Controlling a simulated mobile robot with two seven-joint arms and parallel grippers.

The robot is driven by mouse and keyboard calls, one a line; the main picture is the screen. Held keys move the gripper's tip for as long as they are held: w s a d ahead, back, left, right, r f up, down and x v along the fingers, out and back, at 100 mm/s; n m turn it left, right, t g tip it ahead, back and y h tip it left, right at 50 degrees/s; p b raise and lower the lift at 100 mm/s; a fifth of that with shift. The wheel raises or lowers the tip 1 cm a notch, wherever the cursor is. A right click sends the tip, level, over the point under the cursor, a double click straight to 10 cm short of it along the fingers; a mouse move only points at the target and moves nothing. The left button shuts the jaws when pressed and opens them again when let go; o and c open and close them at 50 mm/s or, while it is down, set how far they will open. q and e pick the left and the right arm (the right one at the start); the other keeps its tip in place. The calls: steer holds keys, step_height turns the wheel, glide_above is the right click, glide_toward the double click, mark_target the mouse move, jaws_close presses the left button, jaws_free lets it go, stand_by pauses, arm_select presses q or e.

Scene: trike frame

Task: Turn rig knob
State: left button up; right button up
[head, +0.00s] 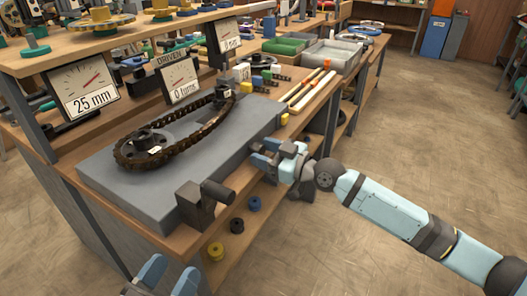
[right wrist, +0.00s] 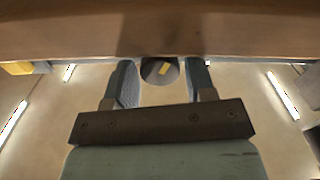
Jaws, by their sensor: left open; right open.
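The rig is a grey block (head: 100,180) on the bench, with a dark chain (head: 195,135) looped over its sprockets. A dark block with a stubby handle (head: 217,190) sits at its front corner. My left gripper (head: 168,278) is open and empty at the bottom edge, in front of the bench.
Gauges read 25 mm (head: 85,88) and 0 turns (head: 181,80); a third (head: 228,35) is too small to read. Yellow and dark spools (head: 216,251) lie on the lower shelf. Green and grey bins (head: 330,58) stand farther back. The floor at right is clear.

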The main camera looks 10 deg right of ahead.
steer(key=shift+w+a, duration=0.15)
steer(key=shift+a, duration=0.05)
steer(key=c, duration=0.6)
steer(key=shift+m, duration=0.7)
steer(key=shift+c, duration=0.2)
steer(key=shift+m, duration=0.8)
